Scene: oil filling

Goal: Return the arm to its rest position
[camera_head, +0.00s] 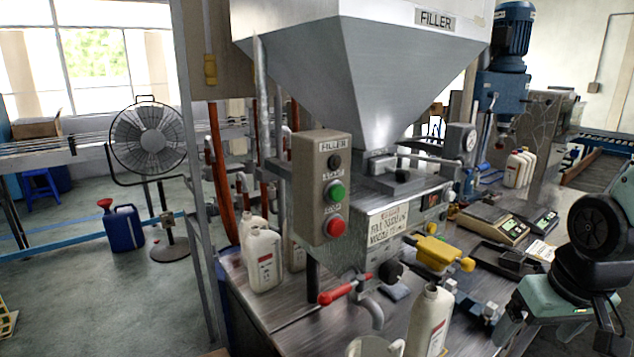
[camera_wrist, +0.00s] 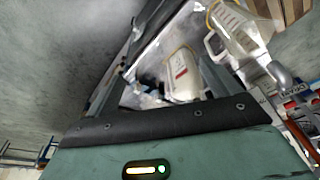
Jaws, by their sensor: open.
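My arm (camera_head: 575,275) shows at the right edge of the head view, teal and black, to the right of the filling table. My gripper (camera_wrist: 165,62) is open in the wrist view, with its two fingers reaching away from the teal body. I see nothing held in it. A white bottle (camera_wrist: 184,76) shows beyond the fingers, apparently on the table below. A clear jug with a yellow rim (camera_wrist: 238,32) stands further right. In the head view a white bottle (camera_head: 430,318) stands at the table's front edge, left of my arm.
The filler machine (camera_head: 390,220) with its large hopper (camera_head: 360,75) stands on the table. A red-handled valve (camera_head: 337,292) sticks out in front. Scales (camera_head: 493,222) lie near my arm. A fan (camera_head: 150,140) and blue can (camera_head: 124,228) stand on the floor at left.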

